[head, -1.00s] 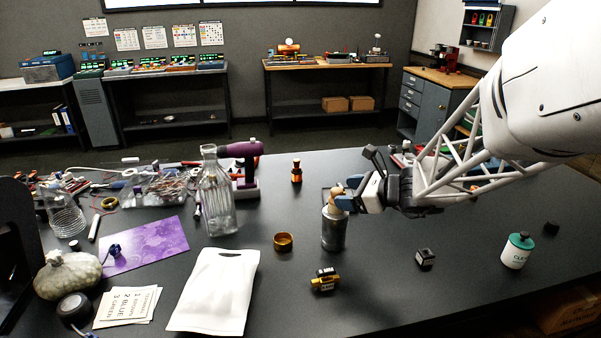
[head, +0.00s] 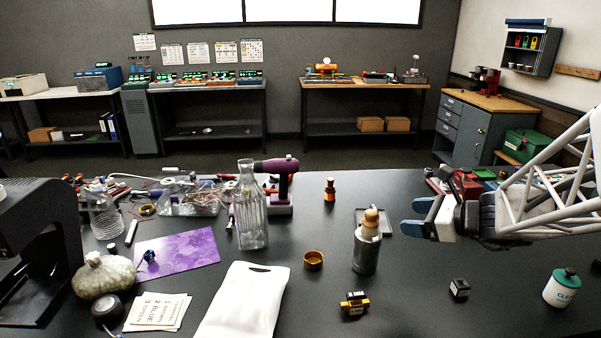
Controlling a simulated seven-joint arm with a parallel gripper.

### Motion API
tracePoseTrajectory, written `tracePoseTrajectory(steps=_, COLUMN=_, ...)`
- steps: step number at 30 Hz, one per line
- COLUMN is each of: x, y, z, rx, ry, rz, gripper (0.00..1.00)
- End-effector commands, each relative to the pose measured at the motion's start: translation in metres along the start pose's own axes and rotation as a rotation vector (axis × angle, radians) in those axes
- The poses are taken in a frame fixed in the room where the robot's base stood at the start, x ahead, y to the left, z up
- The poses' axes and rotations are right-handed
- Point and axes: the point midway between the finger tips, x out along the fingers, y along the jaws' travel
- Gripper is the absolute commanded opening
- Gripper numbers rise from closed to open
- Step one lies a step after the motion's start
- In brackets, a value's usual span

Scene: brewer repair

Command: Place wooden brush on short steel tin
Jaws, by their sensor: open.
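A brass ring (head: 313,260) and a yellow-black block (head: 354,303) are near the tin. A small black cube (head: 459,288) and a green-lidded white canister (head: 562,288) stand right. A tall glass bottle (head: 251,210) and white pouch (head: 243,305) are left.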

Motion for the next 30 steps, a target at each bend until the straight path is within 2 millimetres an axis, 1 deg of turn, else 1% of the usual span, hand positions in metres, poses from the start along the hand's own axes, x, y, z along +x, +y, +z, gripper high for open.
tracePoseTrajectory(steps=16, x=0.0, y=0.0, z=0.0, rx=-0.001, ry=0.0, rz=0.001, gripper=0.7)
tracePoseTrajectory(steps=20, x=0.002, y=0.006, z=0.002, rx=-0.026, ry=0.012, rz=0.017, gripper=0.7)
tracePoseTrajectory(steps=23, x=0.004, y=0.018, z=0.007, rx=-0.081, ry=0.036, rz=0.052, gripper=0.7)
tracePoseTrajectory(steps=26, x=0.008, y=0.039, z=0.013, rx=-0.176, ry=0.075, rz=0.112, gripper=0.7)
tracePoseTrajectory(steps=29, x=0.01, y=0.067, z=0.019, rx=-0.31, ry=0.129, rz=0.195, gripper=0.7)
tracePoseTrajectory(steps=30, x=0.011, y=0.08, z=0.021, rx=-0.375, ry=0.152, rz=0.235, gripper=0.7)
